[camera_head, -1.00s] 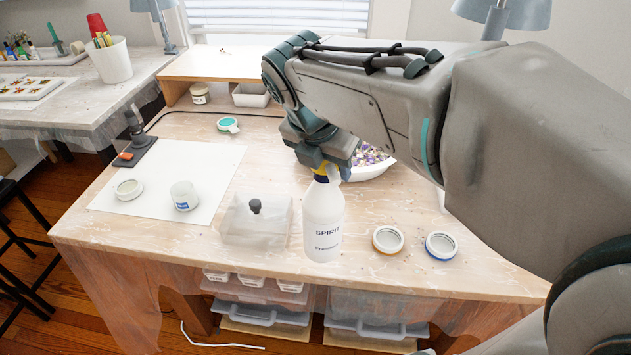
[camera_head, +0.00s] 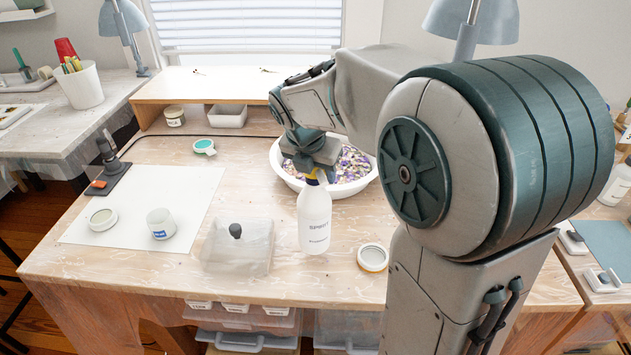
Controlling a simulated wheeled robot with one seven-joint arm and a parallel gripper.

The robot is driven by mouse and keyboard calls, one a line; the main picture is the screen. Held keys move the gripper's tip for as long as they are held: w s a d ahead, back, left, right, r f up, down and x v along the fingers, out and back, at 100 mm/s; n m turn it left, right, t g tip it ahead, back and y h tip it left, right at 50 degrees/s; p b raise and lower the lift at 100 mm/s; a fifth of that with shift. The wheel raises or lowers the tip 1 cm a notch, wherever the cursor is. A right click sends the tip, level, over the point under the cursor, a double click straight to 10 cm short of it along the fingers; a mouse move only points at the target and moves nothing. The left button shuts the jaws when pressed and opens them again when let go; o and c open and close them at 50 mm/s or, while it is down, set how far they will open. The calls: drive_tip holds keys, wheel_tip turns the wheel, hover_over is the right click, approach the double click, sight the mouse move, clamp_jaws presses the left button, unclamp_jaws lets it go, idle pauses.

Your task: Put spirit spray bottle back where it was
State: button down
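The fingers and most of the spray head are hard to make out. The bottle's base shows against the tabletop between the clear box and an orange-rimmed lid. I cannot tell whether it touches the table.
A clear box with a black knob (camera_head: 238,250) is left of the bottle. The orange-rimmed lid (camera_head: 373,257) is at its right. A white bowl of colourful pieces (camera_head: 356,190) is behind. A white mat (camera_head: 190,190) lies left. My arm hides the table's right part.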

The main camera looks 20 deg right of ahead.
drive_tip(key=shift+f, duration=2)
drive_tip(key=shift+f+b, duration=0.1)
drive_tip(key=shift+b, duration=0.2)
drive_tip(key=c, duration=0.7)
unclamp_jaws()
drive_tip(key=shift+c, duration=0.2)
drive_tip(key=p+v, duration=0.1)
drive_tip(key=v, duration=1)
drive_tip(key=s+d+f+m+y, duration=0.1)
drive_tip(key=s+f+m, duration=0.3)
drive_tip(key=s+m, duration=0.5)
drive_tip(key=s+d+f+m+y, duration=0.1)
drive_tip(key=s+f+m, duration=0.3)
drive_tip(key=m, duration=1.5)
drive_tip(key=shift+s+f+g+y, duration=0.25)
drive_tip(key=shift+s+g+y, duration=0.2)
drive_tip(key=shift+s, duration=1.9)
